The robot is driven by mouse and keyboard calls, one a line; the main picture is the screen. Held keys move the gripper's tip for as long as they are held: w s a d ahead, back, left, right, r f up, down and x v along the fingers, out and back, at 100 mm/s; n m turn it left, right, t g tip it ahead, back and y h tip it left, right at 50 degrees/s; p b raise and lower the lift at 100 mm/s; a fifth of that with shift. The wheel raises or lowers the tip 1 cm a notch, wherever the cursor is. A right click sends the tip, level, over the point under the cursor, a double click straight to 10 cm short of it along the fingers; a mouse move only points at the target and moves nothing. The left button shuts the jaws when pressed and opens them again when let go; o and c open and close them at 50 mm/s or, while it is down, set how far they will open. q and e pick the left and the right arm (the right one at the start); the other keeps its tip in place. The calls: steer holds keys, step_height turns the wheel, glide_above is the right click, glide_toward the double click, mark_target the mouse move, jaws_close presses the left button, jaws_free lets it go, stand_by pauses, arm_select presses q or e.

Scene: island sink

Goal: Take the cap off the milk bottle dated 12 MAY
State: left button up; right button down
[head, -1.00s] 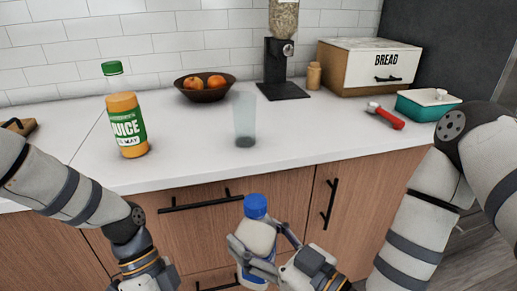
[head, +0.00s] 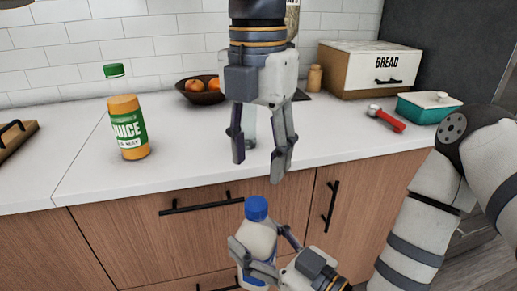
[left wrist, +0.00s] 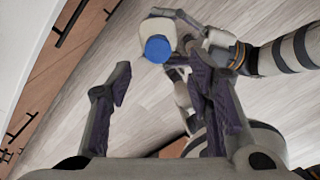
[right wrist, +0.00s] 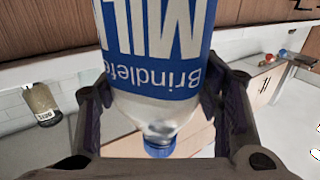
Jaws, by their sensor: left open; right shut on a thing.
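The milk bottle (head: 259,235) is white with a blue label and a blue cap (head: 256,208). It is upright in front of the counter, with the cap on. My right gripper (head: 258,262) is shut around its body. The right wrist view shows the bottle (right wrist: 155,60) upside down, label reading MILK, with the cap (right wrist: 160,147); I cannot see a date. My left gripper (head: 262,165) points down, open and empty, above the bottle and apart from it. In the left wrist view the cap (left wrist: 158,48) lies beyond and between the open fingers.
On the counter (head: 90,185) stand a juice bottle (head: 130,138), a fruit bowl (head: 199,98), a clear glass (head: 249,125) partly hidden by my left gripper, a bread box (head: 368,68), a red-handled tool (head: 386,119) and a teal dish (head: 425,107). Drawer handles (head: 200,205) face the bottle.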

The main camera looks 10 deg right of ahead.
mark_target(259, 201)
arm_select(q)
step_height(259, 201, down, 8)
steer(key=shift+r, duration=0.1)
steer(key=shift+c, duration=0.2)
